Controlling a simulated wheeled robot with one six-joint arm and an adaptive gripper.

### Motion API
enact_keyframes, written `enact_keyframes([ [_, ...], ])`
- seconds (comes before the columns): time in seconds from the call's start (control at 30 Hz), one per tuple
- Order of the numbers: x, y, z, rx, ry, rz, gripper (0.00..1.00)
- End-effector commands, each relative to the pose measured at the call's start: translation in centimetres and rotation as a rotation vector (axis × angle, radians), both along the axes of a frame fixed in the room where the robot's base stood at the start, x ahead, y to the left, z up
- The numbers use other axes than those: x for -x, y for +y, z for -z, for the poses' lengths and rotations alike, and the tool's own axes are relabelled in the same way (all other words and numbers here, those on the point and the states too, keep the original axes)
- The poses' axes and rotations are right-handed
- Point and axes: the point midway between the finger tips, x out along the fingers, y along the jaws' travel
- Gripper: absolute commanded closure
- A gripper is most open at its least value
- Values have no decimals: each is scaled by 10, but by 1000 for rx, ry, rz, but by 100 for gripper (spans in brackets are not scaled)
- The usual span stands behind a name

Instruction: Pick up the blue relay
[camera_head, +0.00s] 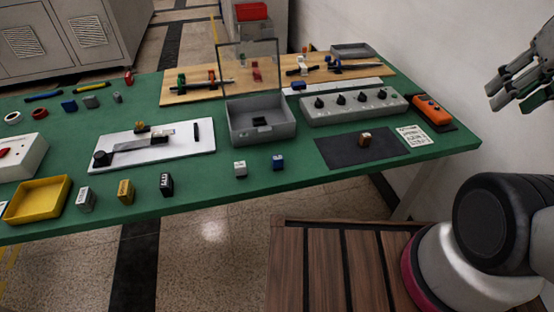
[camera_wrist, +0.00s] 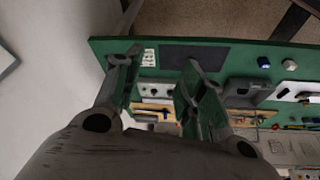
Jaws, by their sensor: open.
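A small blue block with a light top, the blue relay (camera_head: 278,161), stands upright on the green table (camera_head: 240,182) near its front edge. A white block of like size (camera_head: 240,168) stands just left of it. In the wrist view the blue relay (camera_wrist: 263,61) shows small, right of my fingers. My gripper (camera_head: 498,96) is high at the upper right of the head view, far from the relay and beyond the table's right end. Its fingers (camera_wrist: 162,62) are spread apart with nothing between them.
A dark mat (camera_head: 345,151) with a small brown block lies right of the relay. Behind stand a grey lidded box (camera_head: 259,133) and a grey knob panel (camera_head: 354,107). Silver, gold and black blocks and a yellow tray (camera_head: 61,204) are left.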

Motion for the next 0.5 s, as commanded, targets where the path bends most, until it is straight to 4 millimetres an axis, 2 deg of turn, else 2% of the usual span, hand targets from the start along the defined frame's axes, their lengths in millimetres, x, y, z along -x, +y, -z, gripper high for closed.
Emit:
enact_keyframes([
  [0.3,0,0,0,0,0,0,60],
  [0.33,0,0,0,0,0,0,55],
  [0.37,0,0,0,0,0,-2,55],
  [0.5,-7,14,9,1,46,-69,55],
])
